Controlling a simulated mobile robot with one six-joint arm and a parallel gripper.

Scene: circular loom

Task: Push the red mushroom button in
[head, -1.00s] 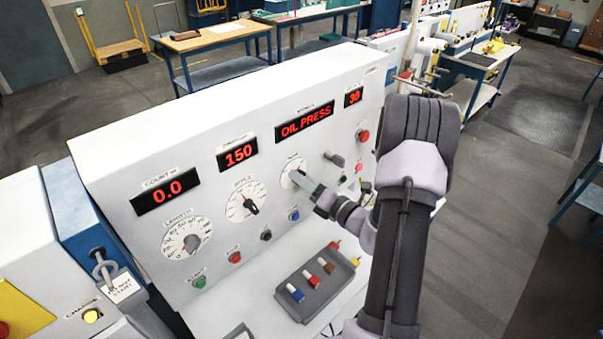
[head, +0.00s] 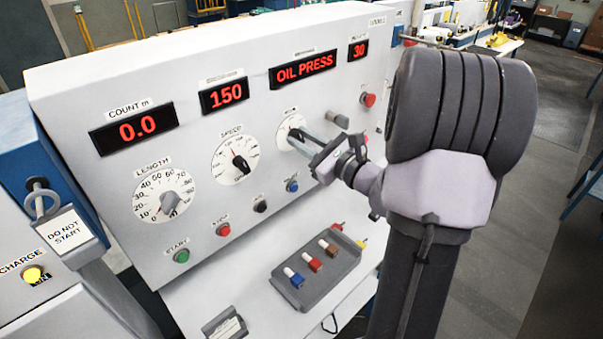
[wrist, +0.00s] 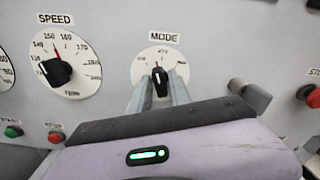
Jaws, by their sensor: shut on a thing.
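The red mushroom button (head: 368,99) sticks out of the white panel at its upper right, below the display reading 30. In the wrist view the red mushroom button (wrist: 314,97) is cut by the right edge, under a partly seen label. My gripper (head: 299,136) is at the MODE dial (head: 283,128), left of the button and apart from it. In the wrist view my gripper (wrist: 159,84) is shut on the black MODE knob (wrist: 160,80), one finger on each side. The knob's pointer is up.
A grey protruding knob (wrist: 249,94) lies between the MODE dial and the red button. The SPEED dial (head: 235,161) and LENGTH dial (head: 163,196) are to the left. Small buttons line the panel below. A grey tray (head: 318,282) with coloured pieces rests on the ledge.

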